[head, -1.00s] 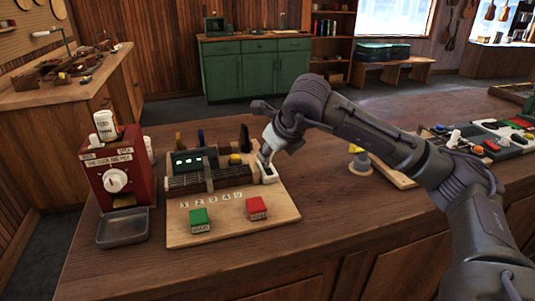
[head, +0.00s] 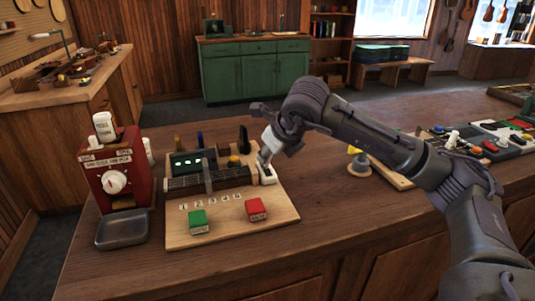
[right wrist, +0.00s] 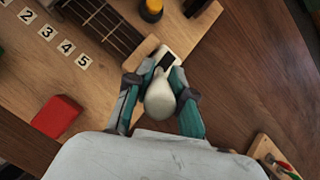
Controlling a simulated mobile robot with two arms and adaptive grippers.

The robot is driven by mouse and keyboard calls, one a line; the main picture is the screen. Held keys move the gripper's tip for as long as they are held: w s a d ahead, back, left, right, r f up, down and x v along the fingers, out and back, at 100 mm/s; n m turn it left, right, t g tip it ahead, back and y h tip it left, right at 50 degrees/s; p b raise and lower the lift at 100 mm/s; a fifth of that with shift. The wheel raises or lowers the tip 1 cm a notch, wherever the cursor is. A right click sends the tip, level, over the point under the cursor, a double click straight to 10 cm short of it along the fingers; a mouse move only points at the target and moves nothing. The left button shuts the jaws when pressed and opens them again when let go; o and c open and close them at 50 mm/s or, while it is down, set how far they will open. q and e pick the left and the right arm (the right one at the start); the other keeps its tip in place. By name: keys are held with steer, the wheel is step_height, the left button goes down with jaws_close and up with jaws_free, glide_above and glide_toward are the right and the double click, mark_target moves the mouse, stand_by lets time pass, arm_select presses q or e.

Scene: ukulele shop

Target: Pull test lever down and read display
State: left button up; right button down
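The wooden test board (head: 240,235) lies on the bench. It carries a small dark display (head: 188,162) with faint green marks too small to read, a fretted neck piece, a green button (head: 198,221) and a red button (head: 256,209). The test lever, with a pale rounded knob (right wrist: 160,100), stands in a white slotted base (head: 267,176) at the board's right edge. My right gripper (head: 264,157) is at the lever. In the right wrist view, its teal fingers (right wrist: 160,92) close against both sides of the knob. My left gripper is out of view.
A red box with a white dial (head: 115,181) and a grey tray (head: 122,229) stand left of the board. A yellow-topped peg (head: 358,163) and another board with coloured parts (head: 470,145) are to the right. The bench front is clear.

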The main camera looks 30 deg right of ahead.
steer(key=c, duration=1.3)
jaws_free()
steer(key=shift+s+a+f, duration=0.2)
steer(key=shift+s+f, duration=0.15)
steer(key=shift+f, duration=0.1)
steer(key=shift+o, duration=1.3)
steer(key=shift+r, duration=0.3)
steer(key=shift+d+r, duration=0.1)
steer(key=shift+s+r, duration=0.15)
steer(key=shift+r, duration=0.2)
steer(key=v, duration=1.1)
steer(key=shift+s, duration=0.1)
